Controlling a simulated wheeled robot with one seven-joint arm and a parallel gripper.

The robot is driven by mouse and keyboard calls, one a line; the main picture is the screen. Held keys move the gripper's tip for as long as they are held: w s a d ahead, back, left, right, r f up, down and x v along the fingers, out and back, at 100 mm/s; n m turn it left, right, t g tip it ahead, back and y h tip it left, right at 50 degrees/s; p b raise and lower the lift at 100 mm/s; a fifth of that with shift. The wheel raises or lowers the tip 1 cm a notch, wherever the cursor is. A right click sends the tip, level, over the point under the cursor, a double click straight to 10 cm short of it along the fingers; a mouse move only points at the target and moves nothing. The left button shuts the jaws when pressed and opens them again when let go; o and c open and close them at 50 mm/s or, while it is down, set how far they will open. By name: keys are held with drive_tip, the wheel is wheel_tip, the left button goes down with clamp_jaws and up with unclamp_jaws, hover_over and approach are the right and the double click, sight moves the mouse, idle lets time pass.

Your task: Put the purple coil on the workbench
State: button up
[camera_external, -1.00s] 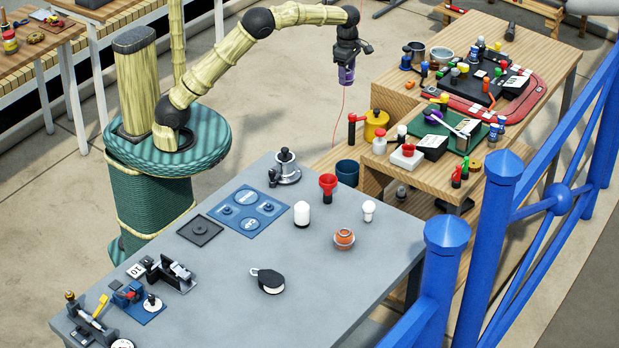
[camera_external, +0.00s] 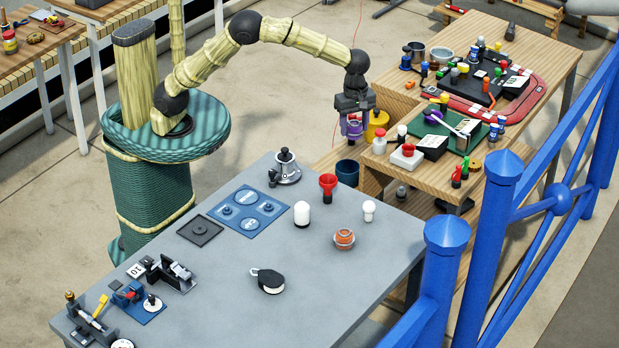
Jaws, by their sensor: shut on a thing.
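My gripper (camera_external: 354,119) is shut on the purple coil (camera_external: 353,130), which hangs below the fingers with its lower part showing. The fingers cover much of the coil. In the picture, the coil is above the dark blue bucket and left of the yellow can. A grey-topped bench (camera_external: 225,285) stands in the foreground and a wooden bench (camera_external: 553,72) stands at the right. I cannot tell which of them the task calls the workbench. The coil appears held in the air, apart from both.
A yellow can (camera_external: 377,122) and a dark blue bucket (camera_external: 347,172) are near the held coil. Blue railing (camera_external: 492,240) runs along the right.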

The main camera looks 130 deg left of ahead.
drive_tip(key=w+d+m+p, duration=0.3)
drive_tip(key=d+m+p, duration=0.3)
drive_tip(key=d, duration=2)
drive_tip(key=s+d+m, duration=0.4)
drive_tip(key=d, duration=0.9)
drive_tip(key=f, duration=0.2)
drive_tip(key=d+f, duration=0.1)
drive_tip(key=f, duration=0.1)
drive_tip(key=shift+f+p, duration=0.3)
drive_tip(key=shift+p, duration=0.05)
drive_tip(key=shift+a+f, duration=0.1)
wheel_tip(320, 180, down, 6)
drive_tip(key=shift+f+p, duration=0.1)
drive_tip(key=shift+p, duration=0.45)
drive_tip(key=shift+f+p, duration=0.4)
drive_tip(key=shift+f, duration=1.4)
